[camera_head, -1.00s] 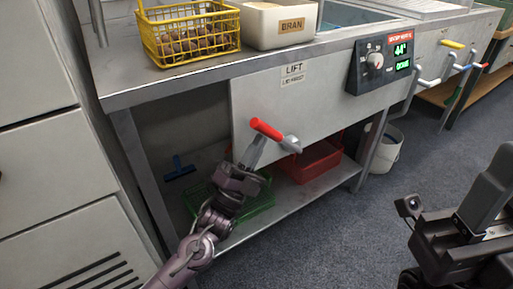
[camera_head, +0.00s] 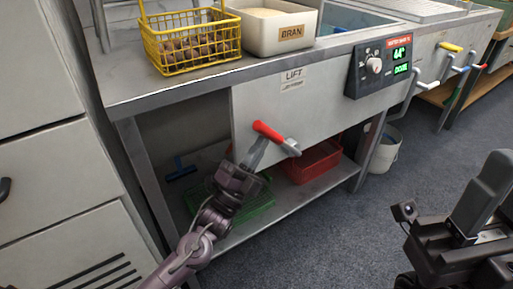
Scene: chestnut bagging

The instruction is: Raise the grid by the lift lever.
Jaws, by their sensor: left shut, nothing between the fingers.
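The lift lever has a red handle (camera_head: 267,131) and a grey hub (camera_head: 291,147) on the front panel (camera_head: 335,110), below a LIFT label (camera_head: 292,76). My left gripper (camera_head: 258,150) comes up from below, with its shut, empty fingers just under the red handle. I cannot tell whether they touch it. My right gripper (camera_head: 478,215) is at the right edge, well away from the lever, and its fingers cannot be made out clearly. The grid is not clearly visible.
A yellow wire basket of chestnuts (camera_head: 190,45) and a BRAN tub (camera_head: 272,27) stand on the counter. A control box (camera_head: 380,67) is right of the lever. A green crate (camera_head: 258,200) and a red crate (camera_head: 318,160) sit on the lower shelf. A white bucket (camera_head: 384,152) stands beyond.

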